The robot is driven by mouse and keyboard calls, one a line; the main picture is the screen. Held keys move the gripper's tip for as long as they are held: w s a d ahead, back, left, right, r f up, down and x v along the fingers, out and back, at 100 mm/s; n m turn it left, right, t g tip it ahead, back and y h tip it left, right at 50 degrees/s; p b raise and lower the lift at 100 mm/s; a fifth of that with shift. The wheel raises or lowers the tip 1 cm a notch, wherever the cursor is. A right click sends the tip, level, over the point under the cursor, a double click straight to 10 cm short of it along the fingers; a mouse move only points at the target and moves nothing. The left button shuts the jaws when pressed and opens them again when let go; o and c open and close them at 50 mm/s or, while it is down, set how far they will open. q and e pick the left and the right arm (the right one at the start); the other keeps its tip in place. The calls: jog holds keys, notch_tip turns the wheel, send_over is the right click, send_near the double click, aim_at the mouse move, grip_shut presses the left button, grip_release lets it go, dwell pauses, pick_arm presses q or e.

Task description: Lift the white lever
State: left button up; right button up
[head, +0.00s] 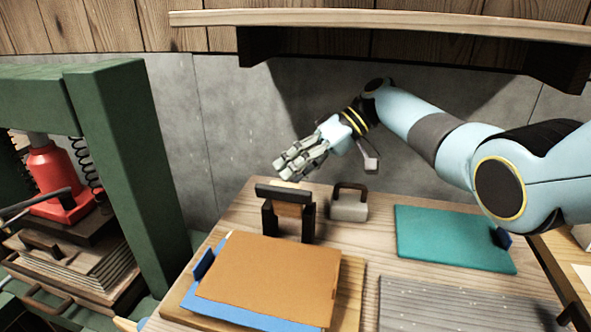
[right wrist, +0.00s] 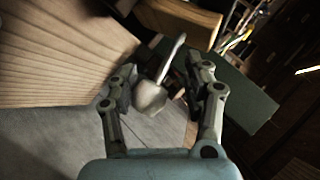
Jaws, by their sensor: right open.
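The white lever (right wrist: 150,97) shows in the right wrist view as a pale rounded knob on a thin shaft. It lies between the two fingers of my right gripper (right wrist: 163,72), which is open. I cannot tell whether either finger touches it. In the head view my right gripper (head: 288,167) reaches left above the back of the wooden table, just behind and above a dark-topped stand (head: 284,194). There the lever is mostly hidden by the gripper and the stand. My left gripper is not in view.
A grey block with a brown handle (head: 349,204) stands right of the stand. Orange (head: 270,275) and teal (head: 455,238) sheets lie on the table. A green frame (head: 125,170) with a red jack (head: 52,180) stands left. A wooden shelf (head: 380,22) hangs above.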

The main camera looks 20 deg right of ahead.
jog(key=shift+w+d+r, duration=0.1)
jog(key=shift+d, duration=0.4)
jog(key=shift+w+d+r, duration=0.1)
jog(key=shift+d, duration=0.35)
jog(key=d+r+b, duration=0.1)
jog(key=d+b, duration=0.2)
jog(key=d, duration=0.2)
jog(key=w+d+r+b, duration=0.1)
jog(key=d+r+b, duration=0.1)
jog(key=d+b, duration=0.1)
jog(key=shift+w+d+r, duration=0.25)
jog(key=shift+w+d, duration=0.05)
jog(key=shift+d, duration=0.6)
jog(key=shift+d, duration=0.1)
jog(key=v, duration=0.8)
jog(key=shift+r, duration=0.2)
jog(key=shift+r, duration=0.1)
